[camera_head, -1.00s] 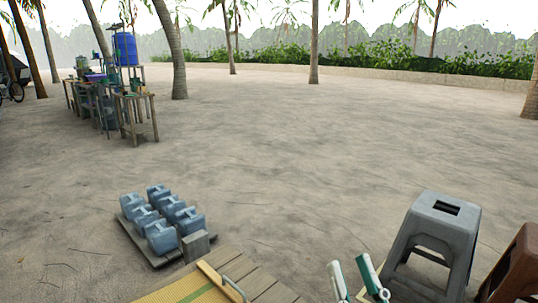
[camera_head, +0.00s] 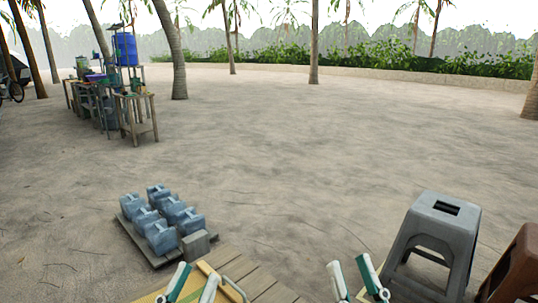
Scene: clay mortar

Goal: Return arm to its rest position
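My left gripper (camera_head: 198,272) shows at the bottom edge, left of the middle, over the slatted wooden platform. Its two white and green fingers stand apart with a gap between them. I see nothing held there. My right gripper (camera_head: 349,263) shows at the bottom edge, right of the middle, beside the grey stool. Its fingers are also apart, with nothing visible between them. Both arms behind the fingers are out of the picture.
The wooden platform (camera_head: 262,282) lies below, with a yellow mat (camera_head: 150,297) partly in view. Several blue-grey jugs (camera_head: 162,237) stand on a pallet at the left. A grey stool (camera_head: 436,230) and a brown stool (camera_head: 518,262) stand at the right. Open sand lies ahead.

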